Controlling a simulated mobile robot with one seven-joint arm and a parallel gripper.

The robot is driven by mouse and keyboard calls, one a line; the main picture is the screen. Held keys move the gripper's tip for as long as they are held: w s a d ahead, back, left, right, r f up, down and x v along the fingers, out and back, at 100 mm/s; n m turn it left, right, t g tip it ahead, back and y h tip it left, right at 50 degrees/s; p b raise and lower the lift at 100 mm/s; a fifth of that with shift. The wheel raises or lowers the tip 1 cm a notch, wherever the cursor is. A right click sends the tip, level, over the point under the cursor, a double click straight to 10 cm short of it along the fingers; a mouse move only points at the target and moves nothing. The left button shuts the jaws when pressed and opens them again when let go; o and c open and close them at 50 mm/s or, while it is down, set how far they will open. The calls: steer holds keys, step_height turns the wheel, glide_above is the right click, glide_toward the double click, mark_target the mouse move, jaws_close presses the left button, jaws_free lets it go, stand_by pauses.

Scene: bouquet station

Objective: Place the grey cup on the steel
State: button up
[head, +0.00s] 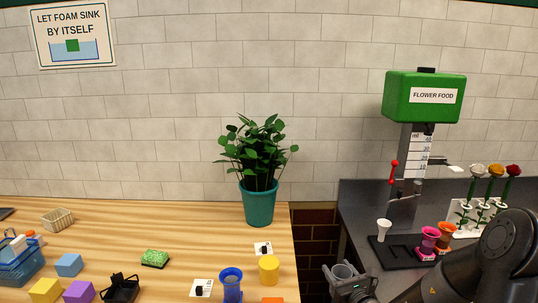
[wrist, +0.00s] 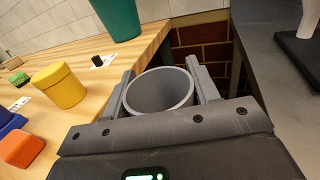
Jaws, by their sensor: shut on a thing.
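The grey cup (wrist: 160,91) is upright between the fingers of my gripper (wrist: 162,88) in the wrist view, and its inside looks empty. My gripper is shut on it. In the head view the grey cup (head: 343,271) and my gripper (head: 345,276) are at the bottom, in front of the gap between the wooden counter and the dark counter. The dark grey counter (head: 358,207), which may be the steel, lies to the right of the cup. It also shows at the right of the wrist view (wrist: 265,60). The cup is not over it.
A black tray (head: 381,256) on the dark counter bears a white cup (head: 384,229), a pink cup and an orange cup under the green dispenser (head: 425,96). A yellow canister (head: 268,269) and blue cup (head: 231,285) stand on the wooden counter. The dark counter's front left is clear.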

steer(key=a, duration=0.6)
step_height(320, 180, up, 19)
steer(key=w+a+r+n+g+y, duration=0.1)
steer(key=w+a+n+g+y, duration=0.4)
steer(key=a, duration=0.4)
steer(key=w+a+r+n+g+y, duration=0.2)
steer(key=w+a+n+g+y, duration=0.3)
steer(key=a, duration=0.3)
steer(key=a+f+n+g+y, duration=0.2)
steer(key=a+f+n+g, duration=0.1)
steer(key=f, duration=0.5)
steer(key=shift+w+a+f+g+y, duration=0.25)
steer(key=shift+a+g+y, duration=0.25)
steer(key=shift+g, duration=0.7)
steer(key=shift+a, duration=0.15)
steer(key=shift+w+a+f, duration=0.25)
steer(key=shift+a+f, duration=1.5)
steer(key=shift+a, duration=0.15)
steer(key=shift+w+a+f, duration=0.2)
steer(key=shift+a+f, duration=1.55)
steer(key=shift+a, duration=0.2)
steer(key=shift+w+a+f, duration=0.25)
steer(key=shift+a+f, duration=1.5)
steer(key=shift+a, duration=0.15)
